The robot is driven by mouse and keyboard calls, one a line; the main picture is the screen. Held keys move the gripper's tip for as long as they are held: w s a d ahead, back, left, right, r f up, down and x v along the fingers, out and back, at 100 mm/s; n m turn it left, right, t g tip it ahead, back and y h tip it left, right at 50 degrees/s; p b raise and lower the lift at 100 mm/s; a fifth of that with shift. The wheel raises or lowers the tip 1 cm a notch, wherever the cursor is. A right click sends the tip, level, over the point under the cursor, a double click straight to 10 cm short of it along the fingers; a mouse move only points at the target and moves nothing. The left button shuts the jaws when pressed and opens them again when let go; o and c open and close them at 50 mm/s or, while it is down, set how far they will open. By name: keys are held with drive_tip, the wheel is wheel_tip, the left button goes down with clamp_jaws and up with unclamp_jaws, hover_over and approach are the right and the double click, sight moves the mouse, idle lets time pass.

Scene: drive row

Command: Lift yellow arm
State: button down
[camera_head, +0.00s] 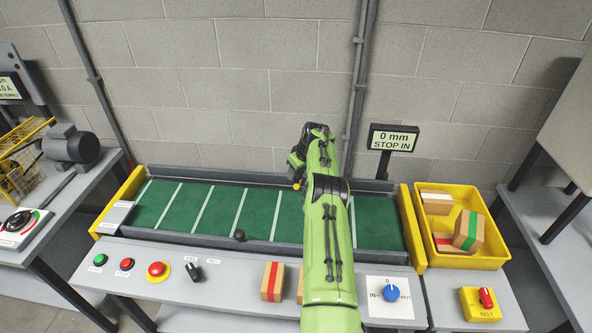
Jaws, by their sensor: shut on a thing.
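My green arm reaches from the bottom over the green belt (219,209) toward its back side. My gripper (297,168) is at the far end, low over the belt near the back rail, and its fingertips are mostly hidden. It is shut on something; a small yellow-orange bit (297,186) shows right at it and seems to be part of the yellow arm. The rest of that yellow arm is hidden behind my own arm. I cannot tell whether it is raised or lies across the belt.
A display (394,138) reads "0 mm STOP IN". A yellow bin (491,261) at the right holds several boxes. The front panel carries buttons, a box (272,282) with a red stripe and a blue knob (391,292). A dark ball (239,236) is at the front rail. The left belt is clear.

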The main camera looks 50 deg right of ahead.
drive_tip(key=shift+s+d+f, duration=0.1)
drive_tip(key=shift+s+d, duration=0.15)
drive_tip(key=shift+d, duration=0.1)
drive_tip(key=c, duration=0.9)
unclamp_jaws()
drive_tip(key=shift+o, duration=1.1)
drive_tip(key=shift+w+d+f, duration=0.1)
drive_tip(key=shift+d+f, duration=0.15)
drive_tip(key=shift+d, duration=0.05)
drive_tip(key=shift+w+a+r, duration=0.1)
drive_tip(key=shift+a, duration=0.05)
drive_tip(key=shift+r, duration=0.35)
drive_tip(key=b+v, duration=0.1)
drive_tip(key=v, duration=1.4)
